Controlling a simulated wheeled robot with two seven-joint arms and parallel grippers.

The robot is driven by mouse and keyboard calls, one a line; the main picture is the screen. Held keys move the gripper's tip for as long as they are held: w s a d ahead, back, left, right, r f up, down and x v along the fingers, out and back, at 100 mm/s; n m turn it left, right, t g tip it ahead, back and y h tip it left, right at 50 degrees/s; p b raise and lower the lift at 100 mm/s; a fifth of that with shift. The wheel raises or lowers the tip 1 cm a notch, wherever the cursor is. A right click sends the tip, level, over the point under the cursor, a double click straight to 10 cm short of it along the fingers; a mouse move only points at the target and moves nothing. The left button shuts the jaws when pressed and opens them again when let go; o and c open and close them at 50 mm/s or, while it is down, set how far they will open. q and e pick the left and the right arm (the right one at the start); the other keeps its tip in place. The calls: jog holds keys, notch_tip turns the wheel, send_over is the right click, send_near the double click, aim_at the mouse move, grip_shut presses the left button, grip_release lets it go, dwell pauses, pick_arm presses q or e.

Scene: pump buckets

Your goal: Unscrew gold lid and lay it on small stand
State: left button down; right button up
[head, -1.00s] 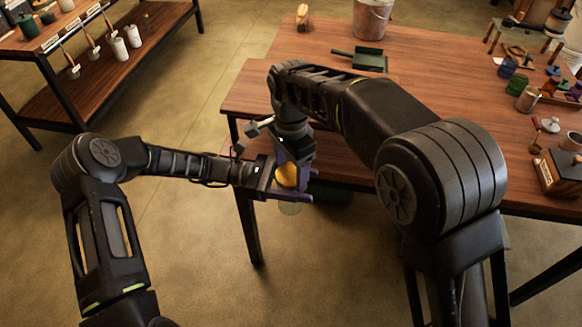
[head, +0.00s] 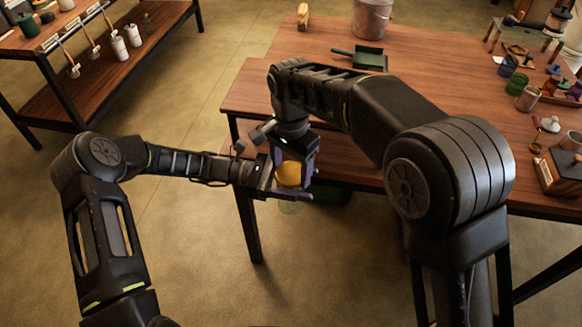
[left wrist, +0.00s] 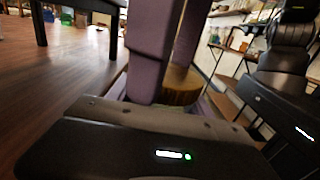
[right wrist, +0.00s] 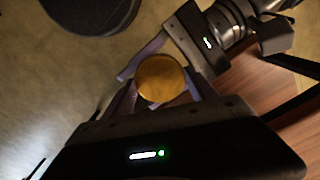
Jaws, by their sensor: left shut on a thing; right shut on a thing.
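The gold lid (head: 290,174) is a round golden disc held over the floor in front of the table. It also shows in the right wrist view (right wrist: 160,78) and partly in the left wrist view (left wrist: 180,88). My right gripper (head: 294,167) is shut on the lid from above. My left gripper (head: 287,193) comes in from the left, just below, shut on the jar. Only a pale, clear lower part of the jar (head: 290,208) shows under the left fingers. Whether lid and jar still touch is hidden by the fingers. I cannot tell the small stand for sure.
A shelf unit (head: 100,75) stands back left. My right arm hides the table's front middle.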

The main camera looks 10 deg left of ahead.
jog(key=o, duration=1.5)
jog(key=shift+o, duration=0.2)
jog(key=shift+a+r, duration=0.1)
jog(key=shift+r, duration=2.15)
